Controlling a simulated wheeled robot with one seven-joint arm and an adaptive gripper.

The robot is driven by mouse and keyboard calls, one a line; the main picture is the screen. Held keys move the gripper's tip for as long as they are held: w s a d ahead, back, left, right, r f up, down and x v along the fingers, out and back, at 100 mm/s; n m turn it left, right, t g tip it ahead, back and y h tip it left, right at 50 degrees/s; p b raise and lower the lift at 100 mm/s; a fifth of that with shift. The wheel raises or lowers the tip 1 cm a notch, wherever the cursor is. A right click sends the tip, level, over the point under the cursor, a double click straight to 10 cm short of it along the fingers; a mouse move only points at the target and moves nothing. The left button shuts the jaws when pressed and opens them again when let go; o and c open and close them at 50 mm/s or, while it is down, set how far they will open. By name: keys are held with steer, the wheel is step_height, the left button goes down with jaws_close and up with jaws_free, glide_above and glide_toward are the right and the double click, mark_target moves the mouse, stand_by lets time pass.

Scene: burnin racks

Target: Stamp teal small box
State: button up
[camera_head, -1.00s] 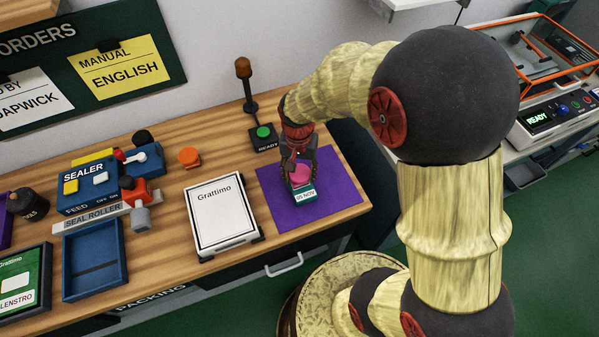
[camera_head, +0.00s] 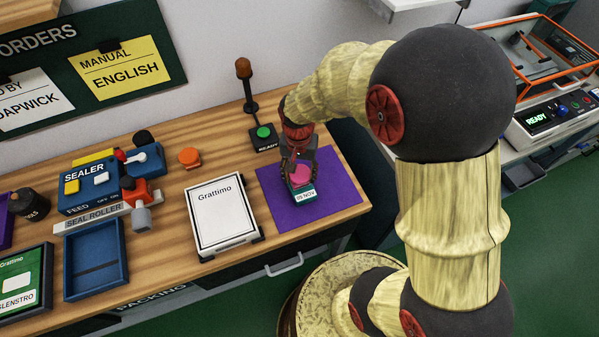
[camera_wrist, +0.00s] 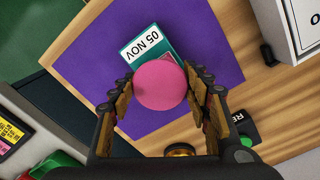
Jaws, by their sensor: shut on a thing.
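The teal small box (camera_head: 306,198) lies on the purple mat (camera_head: 341,190), with a white "05 NOV" label along its near side. It also shows in the wrist view (camera_wrist: 143,42), partly covered by a round pink thing. My gripper (camera_head: 300,178) is above the box, pointing down, and is shut on this pink thing (camera_head: 299,174), which looks like a stamp's top. In the wrist view the pink disc (camera_wrist: 160,86) sits between both fingers. Its underside is hidden, so I cannot tell whether it touches the box.
A white "Grattimo" panel (camera_head: 222,212) lies left of the mat. A green "READY" button (camera_head: 263,132) with an orange-topped post stands behind. A blue tray (camera_head: 96,282), a sealer (camera_head: 90,186) and an orange knob (camera_head: 189,157) are farther left. The mat's right part is bare.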

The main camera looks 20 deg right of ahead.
steer(key=shift+r+p, duration=2.65)
steer(key=shift+r, duration=0.8)
